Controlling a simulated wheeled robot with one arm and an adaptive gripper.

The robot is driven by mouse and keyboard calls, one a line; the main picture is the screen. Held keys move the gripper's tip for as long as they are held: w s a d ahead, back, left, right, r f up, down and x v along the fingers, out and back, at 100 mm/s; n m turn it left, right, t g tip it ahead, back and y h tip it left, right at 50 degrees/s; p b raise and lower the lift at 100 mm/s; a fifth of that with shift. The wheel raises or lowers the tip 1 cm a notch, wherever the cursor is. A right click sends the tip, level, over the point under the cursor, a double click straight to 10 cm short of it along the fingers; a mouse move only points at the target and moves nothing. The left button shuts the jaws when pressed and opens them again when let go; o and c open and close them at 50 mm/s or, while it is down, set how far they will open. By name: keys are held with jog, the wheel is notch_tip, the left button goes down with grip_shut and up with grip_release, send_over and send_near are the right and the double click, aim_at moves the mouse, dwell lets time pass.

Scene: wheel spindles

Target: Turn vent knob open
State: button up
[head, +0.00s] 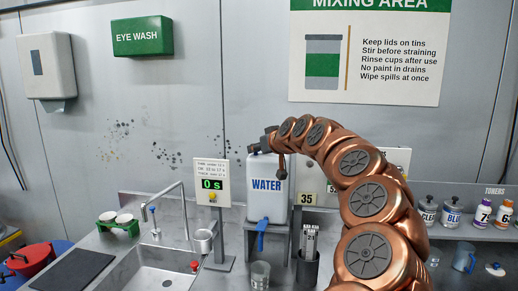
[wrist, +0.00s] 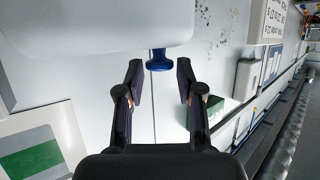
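A blue knob (wrist: 159,60), which looks like the vent knob, sticks out from the container's top. In the head view I cannot make out this knob behind my gripper (head: 270,143), which is at the container's top. In the wrist view my gripper (wrist: 160,80) is open, its two fingers on either side of the knob with gaps on both sides. A blue tap (head: 262,227) is at the container's lower front.
A clear cup (head: 260,273) stands below the tap. A timer sign (head: 212,183) reading 0 s stands left of the container. The sink (head: 160,268) and its faucet (head: 178,205) are further left. Toner bottles (head: 452,213) line the shelf at right.

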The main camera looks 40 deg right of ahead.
grip_shut()
jog(key=shift+d+n+y+b, duration=0.15)
jog(key=shift+n+y+b, duration=0.6)
jog(key=shift+b, duration=0.4)
jog(key=shift+o, duration=1.9)
grip_release()
jog(key=v, duration=1.2)
jog(key=shift+f, duration=0.15)
